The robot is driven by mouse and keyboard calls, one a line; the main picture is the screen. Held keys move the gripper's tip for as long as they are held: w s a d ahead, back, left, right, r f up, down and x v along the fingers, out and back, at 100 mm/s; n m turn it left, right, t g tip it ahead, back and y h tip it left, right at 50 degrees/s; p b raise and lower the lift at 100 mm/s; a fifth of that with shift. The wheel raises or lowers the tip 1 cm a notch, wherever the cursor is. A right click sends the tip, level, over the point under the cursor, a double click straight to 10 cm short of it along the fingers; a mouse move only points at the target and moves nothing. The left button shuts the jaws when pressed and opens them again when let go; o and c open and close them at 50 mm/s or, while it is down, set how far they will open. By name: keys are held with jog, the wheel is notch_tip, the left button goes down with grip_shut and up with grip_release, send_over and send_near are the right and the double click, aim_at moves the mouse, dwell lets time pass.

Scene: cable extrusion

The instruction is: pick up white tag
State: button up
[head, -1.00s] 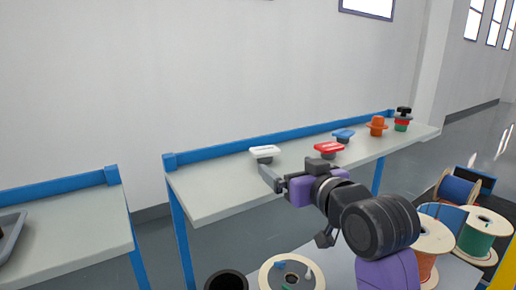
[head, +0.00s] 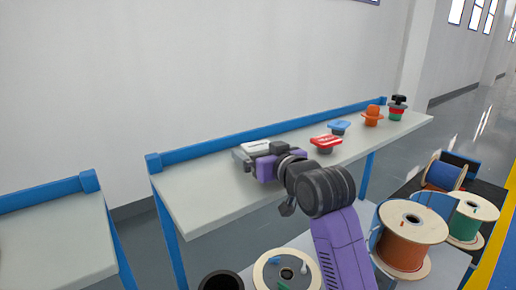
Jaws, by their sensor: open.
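The white tag (head: 253,145) is near the left end of the long table (head: 195,205). My gripper (head: 244,158) is right at the tag, reaching in from the right, with one grey finger along its near left side. My gripper is open. Part of the tag and the other finger are hidden behind my gripper, so I cannot tell whether they touch.
A red tag (head: 326,141), a blue tag (head: 340,126), an orange piece (head: 373,114) and a black, red and green stack (head: 397,106) stand further right on the table. A blue rail (head: 210,148) runs along its back edge. Cable spools (head: 408,240) stand at the lower right.

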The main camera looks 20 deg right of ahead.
jog(key=shift+w+f, duration=0.1)
jog(key=shift+w, duration=0.35)
jog(key=c, duration=1.5)
jog(key=shift+o, duration=0.2)
jog(key=shift+r+p, duration=0.2)
jog(key=shift+p, duration=0.15)
